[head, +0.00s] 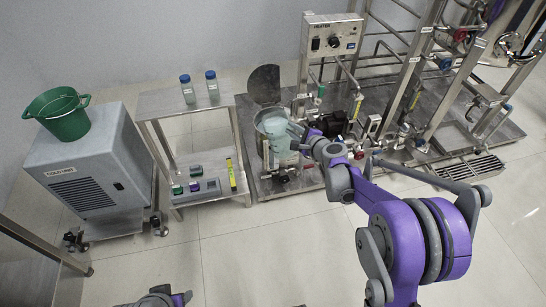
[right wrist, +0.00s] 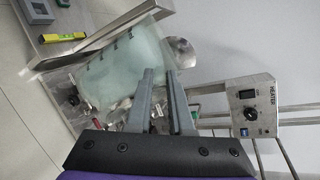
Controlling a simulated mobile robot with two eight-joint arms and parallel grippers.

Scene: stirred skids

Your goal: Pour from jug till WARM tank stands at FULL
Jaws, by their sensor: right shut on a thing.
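My right gripper (head: 300,143) is shut on a translucent pale-green jug (head: 279,146). In the right wrist view the jug (right wrist: 122,70) shows dark marks on its side, beyond my gripper's fingers (right wrist: 163,85). The jug is at the front left of the steel skid, at the round open tank, whose rim (head: 262,115) partly shows behind it. Jug and gripper hide much of the tank. Whether liquid is flowing, the jug's exact tilt, the WARM label and the tank's level cannot be made out. My left gripper is not visible, only part of that arm at the bottom edge.
A dark round plate (head: 263,83) stands behind the tank. The HEATER box (head: 332,36) rises above the skid (head: 500,132), among pipes and valves. A steel trolley (head: 157,104) with two blue-capped bottles stands left, beside a chiller (head: 85,160) bearing a green bucket (head: 62,117). Front floor is clear.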

